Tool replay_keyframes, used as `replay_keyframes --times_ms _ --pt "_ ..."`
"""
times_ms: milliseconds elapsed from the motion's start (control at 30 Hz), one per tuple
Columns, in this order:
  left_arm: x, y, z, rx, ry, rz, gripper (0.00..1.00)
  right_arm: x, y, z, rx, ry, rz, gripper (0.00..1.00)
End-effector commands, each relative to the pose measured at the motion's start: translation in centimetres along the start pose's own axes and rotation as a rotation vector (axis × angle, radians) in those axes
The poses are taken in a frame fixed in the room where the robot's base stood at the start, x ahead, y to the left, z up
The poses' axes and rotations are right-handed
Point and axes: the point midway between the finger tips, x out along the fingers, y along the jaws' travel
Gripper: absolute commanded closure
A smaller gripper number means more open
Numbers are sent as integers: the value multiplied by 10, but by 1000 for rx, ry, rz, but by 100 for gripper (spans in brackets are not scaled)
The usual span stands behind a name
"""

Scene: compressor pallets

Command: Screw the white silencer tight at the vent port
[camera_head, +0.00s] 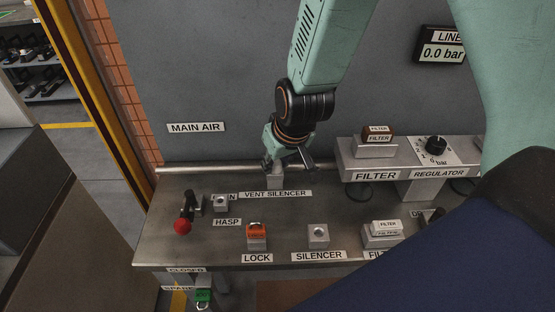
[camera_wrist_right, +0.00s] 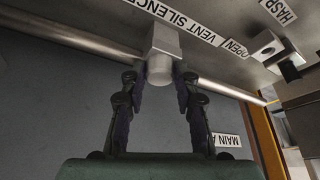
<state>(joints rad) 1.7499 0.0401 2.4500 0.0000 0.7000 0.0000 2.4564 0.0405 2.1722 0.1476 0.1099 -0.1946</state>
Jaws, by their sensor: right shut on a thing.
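My right gripper (camera_head: 287,166) reaches down to the vent port block (camera_head: 276,182) behind the VENT SILENCER label. In the right wrist view, my right gripper (camera_wrist_right: 160,88) has its dark fingers shut on either side of the pale silencer (camera_wrist_right: 160,70). The silencer is in line with the port block (camera_wrist_right: 167,38) and appears to meet it; how far it is threaded cannot be told. In the head view the fingers largely hide the silencer. The SILENCER holder (camera_head: 318,236) on the bench shows an open round hole. My left gripper is not in view.
A red-knobbed lever (camera_head: 183,224) and the HASP block (camera_head: 221,203) stand left. An orange lock (camera_head: 256,231) sits front centre. The FILTER and REGULATOR unit (camera_head: 375,158) is at right. A pipe (camera_head: 215,169) runs along the back. The display (camera_head: 443,53) reads 0.0 bar.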

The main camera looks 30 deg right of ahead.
Motion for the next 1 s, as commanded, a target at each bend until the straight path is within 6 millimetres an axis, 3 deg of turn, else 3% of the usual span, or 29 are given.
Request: replay_keyframes --times_ms 167,200,500,1000 --pt "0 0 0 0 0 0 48 0 0 0 9 -1 1 100" --pt "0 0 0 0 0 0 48 0 0 0 9 -1 1 68" --pt "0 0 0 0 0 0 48 0 0 0 6 -1 0 43" --pt "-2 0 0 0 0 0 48 -2 0 0 4 -1 0 43"
